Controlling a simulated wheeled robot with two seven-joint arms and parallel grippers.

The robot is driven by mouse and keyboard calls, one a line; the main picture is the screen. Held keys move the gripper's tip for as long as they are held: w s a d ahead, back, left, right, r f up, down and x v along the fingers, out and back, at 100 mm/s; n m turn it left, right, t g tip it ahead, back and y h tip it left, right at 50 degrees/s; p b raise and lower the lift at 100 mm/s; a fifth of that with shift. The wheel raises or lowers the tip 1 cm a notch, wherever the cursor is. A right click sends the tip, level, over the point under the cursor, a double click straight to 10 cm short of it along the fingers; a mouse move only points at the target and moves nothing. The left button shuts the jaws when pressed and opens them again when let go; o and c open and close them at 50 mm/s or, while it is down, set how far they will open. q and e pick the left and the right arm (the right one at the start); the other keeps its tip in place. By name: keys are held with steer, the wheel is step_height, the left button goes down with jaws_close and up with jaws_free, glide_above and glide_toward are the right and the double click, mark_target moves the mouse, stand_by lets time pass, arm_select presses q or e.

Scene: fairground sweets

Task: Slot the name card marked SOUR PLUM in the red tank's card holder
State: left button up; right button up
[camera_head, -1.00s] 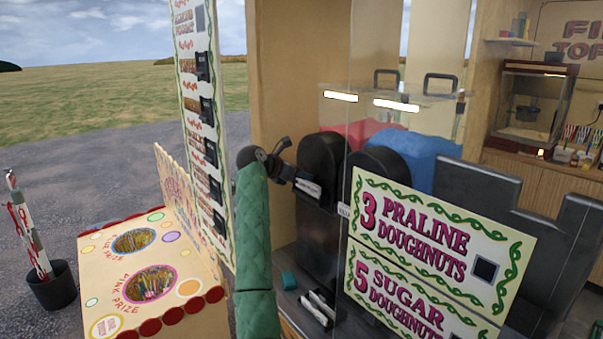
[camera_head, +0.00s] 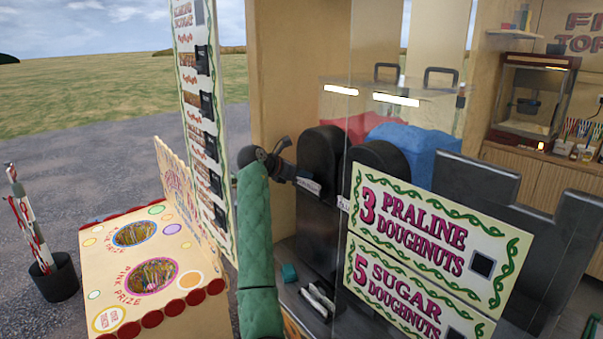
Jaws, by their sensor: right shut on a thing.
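My right gripper (camera_head: 290,177) reaches up at the left side of the black slush machine front (camera_head: 321,165) that stands before the red tank (camera_head: 364,127). It is shut on a small white name card (camera_head: 309,185), whose dark lettering is too small to read. The card is against or just in front of the black front; I cannot tell whether it sits in a holder. Another small white card (camera_head: 343,204) shows on the neighbouring black front (camera_head: 378,168), before the blue tank (camera_head: 412,148). My left gripper is not in view.
A clear pane carrying the doughnut price sign (camera_head: 436,235) stands close on the right. A tall price board (camera_head: 203,130) stands left of my arm. Small whitish items (camera_head: 318,300) and a teal block (camera_head: 289,273) lie on the counter below. A prize box (camera_head: 150,270) is at left.

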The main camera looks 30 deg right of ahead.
steer(key=o, duration=0.9)
steer(key=shift+a, duration=0.1)
